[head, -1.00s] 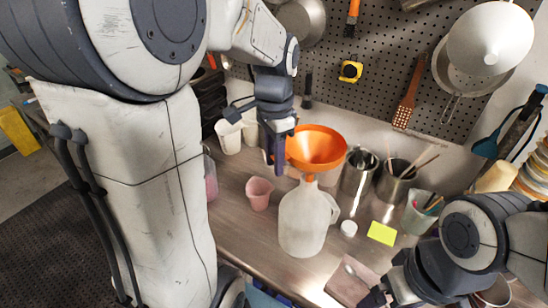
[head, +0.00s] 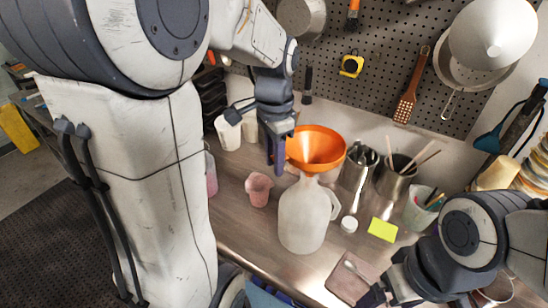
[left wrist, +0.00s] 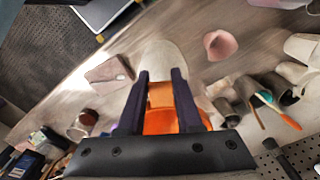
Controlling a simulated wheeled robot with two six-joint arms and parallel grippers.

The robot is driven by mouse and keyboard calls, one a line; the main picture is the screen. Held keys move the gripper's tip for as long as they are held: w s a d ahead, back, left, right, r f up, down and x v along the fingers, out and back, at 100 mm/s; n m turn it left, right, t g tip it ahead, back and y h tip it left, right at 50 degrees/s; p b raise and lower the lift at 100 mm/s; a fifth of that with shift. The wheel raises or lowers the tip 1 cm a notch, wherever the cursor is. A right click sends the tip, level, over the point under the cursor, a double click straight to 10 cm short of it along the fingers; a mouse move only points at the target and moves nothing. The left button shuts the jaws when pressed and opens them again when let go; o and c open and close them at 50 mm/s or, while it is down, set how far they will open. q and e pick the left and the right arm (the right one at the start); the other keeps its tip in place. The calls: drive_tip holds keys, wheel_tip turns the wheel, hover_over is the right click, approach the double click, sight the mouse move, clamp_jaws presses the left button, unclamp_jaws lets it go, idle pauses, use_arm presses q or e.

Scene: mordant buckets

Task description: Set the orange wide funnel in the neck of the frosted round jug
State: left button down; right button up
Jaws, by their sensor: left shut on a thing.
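The orange wide funnel (head: 318,146) is upright, directly over the neck of the frosted round jug (head: 303,218). Its narrow lower end meets the jug's mouth; I cannot tell how far it is inside. My left gripper (head: 277,160) is shut on the funnel's left side. In the left wrist view, the orange funnel (left wrist: 160,118) shows between my left gripper's fingers (left wrist: 160,80), with the pale jug (left wrist: 162,55) beyond. The jug stands upright on the counter. My right gripper (head: 376,297) is low at the right, partly cut off; its jaws are unclear.
A pink cup (head: 258,188) stands left of the jug. A white lid (head: 349,224) and a yellow note (head: 382,230) lie to its right. Metal canisters (head: 357,165) stand behind right. A pegboard (head: 385,75) with hanging tools backs the counter.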

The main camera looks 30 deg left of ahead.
use_arm(q)
drive_tip(key=shift+f, duration=0.1)
drive_tip(key=c, duration=0.5)
unclamp_jaws()
wheel_tip(320, 180, up, 10)
drive_tip(key=shift+r+b, duration=0.25)
drive_tip(key=shift+b, duration=0.6)
